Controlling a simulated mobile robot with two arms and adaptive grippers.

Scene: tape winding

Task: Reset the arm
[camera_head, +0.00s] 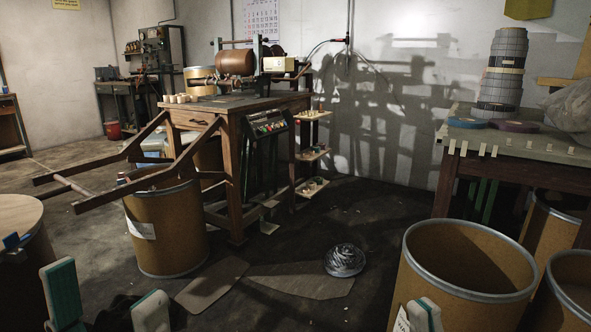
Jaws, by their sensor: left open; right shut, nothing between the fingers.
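My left gripper (106,302) is at the bottom left. Its two pale-and-teal fingers stand wide apart with nothing between them. My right gripper (422,316) is at the bottom edge, right of centre. Its fingertips are close together, with nothing seen in them, and overlap the front of a large open drum in the picture. Both arms are cut off by the bottom edge. The wooden winding machine (236,150), with its brown roller and long side arms, stands upper left of centre, beyond both grippers.
The large open drum (440,245) stands at the lower right, with other drums beside it. Another drum (160,235) stands under the machine's arms. A table (500,165) at right holds stacked tape rolls. Flat sheets (210,285) and a dark round object (344,260) lie on the floor.

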